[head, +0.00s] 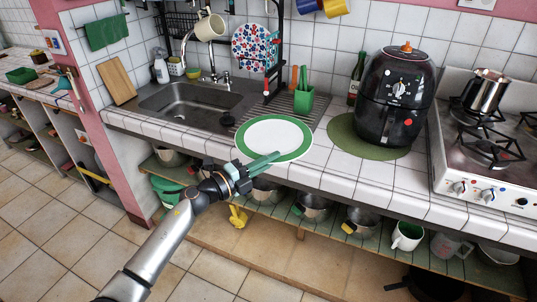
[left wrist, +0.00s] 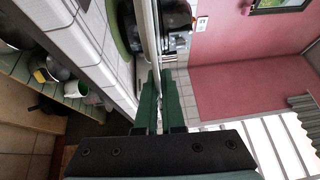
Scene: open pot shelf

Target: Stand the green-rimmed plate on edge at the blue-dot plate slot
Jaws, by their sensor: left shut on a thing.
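The green-rimmed plate (head: 273,139) is white with a wide green rim and lies flat, face up, at the front of the counter in the head view. My left gripper (head: 263,161) is shut on its near rim from the front. In the left wrist view the plate (left wrist: 155,40) shows edge-on as a thin pale strip between the green fingers (left wrist: 159,95). I cannot tell whether it touches the counter. A dark rack (head: 278,55) behind it holds a patterned plate (head: 254,46) upright. I cannot make out a blue dot. My right gripper is out of view.
A green utensil cup (head: 304,100) stands behind the plate. A black air fryer (head: 394,98) on a green mat (head: 345,137) stands right of it, and the sink (head: 190,105) is left. Pots and mugs fill the shelf below the counter (head: 350,180).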

